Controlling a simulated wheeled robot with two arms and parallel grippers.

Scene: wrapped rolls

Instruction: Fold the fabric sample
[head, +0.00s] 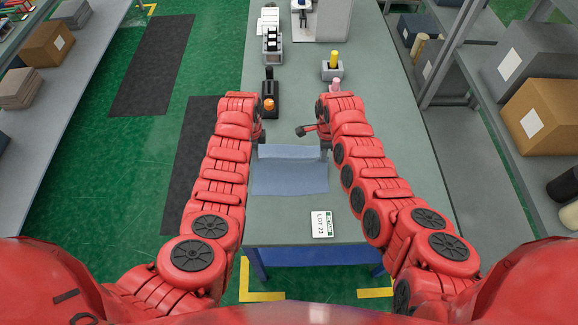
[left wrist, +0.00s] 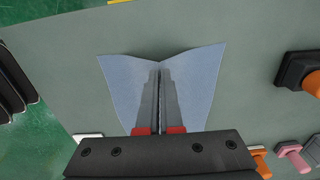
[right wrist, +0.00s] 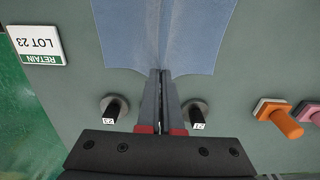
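The fabric sample (head: 290,180) is a light blue cloth on the grey-green table, with its far part raised in a ridge between my two grippers. My left gripper (head: 259,142) is at its far left corner and my right gripper (head: 324,146) at its far right corner, partly hidden by the arms. In the left wrist view the fingers (left wrist: 160,72) are together on a crease in the cloth (left wrist: 200,85). In the right wrist view the fingers (right wrist: 161,74) are together on the cloth's edge (right wrist: 195,45), which is also creased.
A LOT 23 card (head: 322,224) lies near the front of the table. Behind the cloth stand a black holder with an orange knob (head: 270,104), a pink item (head: 335,85) and a grey block with a yellow top (head: 333,70). Two black posts (right wrist: 115,107) flank the right fingers.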

